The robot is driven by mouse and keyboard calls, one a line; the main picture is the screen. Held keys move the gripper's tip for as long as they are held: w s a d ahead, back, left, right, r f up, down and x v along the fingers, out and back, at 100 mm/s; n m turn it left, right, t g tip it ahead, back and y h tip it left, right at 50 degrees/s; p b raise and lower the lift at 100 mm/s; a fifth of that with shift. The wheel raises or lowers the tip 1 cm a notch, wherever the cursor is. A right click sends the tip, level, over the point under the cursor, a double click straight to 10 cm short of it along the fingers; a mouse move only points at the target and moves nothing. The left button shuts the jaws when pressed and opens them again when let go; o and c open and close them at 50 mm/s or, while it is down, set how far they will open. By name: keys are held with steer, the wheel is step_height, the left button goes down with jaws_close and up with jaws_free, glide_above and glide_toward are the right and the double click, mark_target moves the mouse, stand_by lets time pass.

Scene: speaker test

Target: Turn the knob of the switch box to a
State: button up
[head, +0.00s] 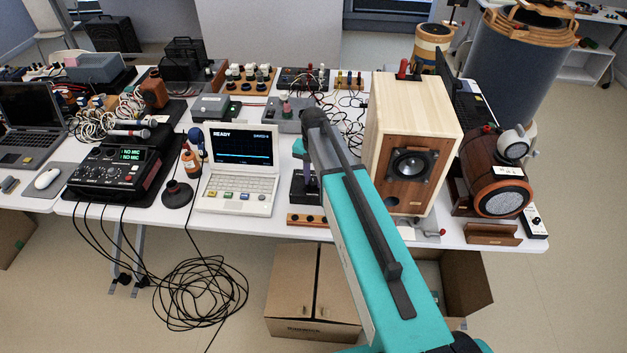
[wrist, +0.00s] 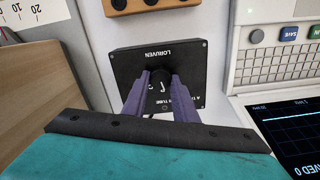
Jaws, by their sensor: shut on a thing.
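The switch box (wrist: 188,62) is a small black box with white lettering, upside down in the wrist view. In the head view the switch box (head: 301,190) stands on the white table, right of the white laptop-like device and partly behind my arm. My gripper (wrist: 160,82) has two purple fingers over the middle of the box, shut on its dark round knob (wrist: 159,76). The fingers hide the knob's sides and part of the lettering. I cannot tell which mark the knob points to. In the head view the gripper (head: 309,172) is mostly hidden by my arm.
The white device (head: 239,187) with keyboard and screen is close on the left. The wooden speaker (head: 440,120) stands close on the right. Coiled cables (head: 202,290) lie on the floor.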

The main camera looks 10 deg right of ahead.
mark_target(313, 181)
steer(key=n+b, duration=0.1)
steer(key=n, duration=0.5)
steer(key=shift+a+b, duration=0.15)
steer(key=shift+b, duration=0.25)
steer(key=shift+w, duration=0.1)
steer(key=o, duration=1)
steer(key=shift+o, duration=0.2)
steer(key=shift+r, duration=0.15)
step_height(313, 181, up, 14)
steer(key=b, duration=0.3)
steer(key=shift+f, duration=0.25)
stand_by(0.3)
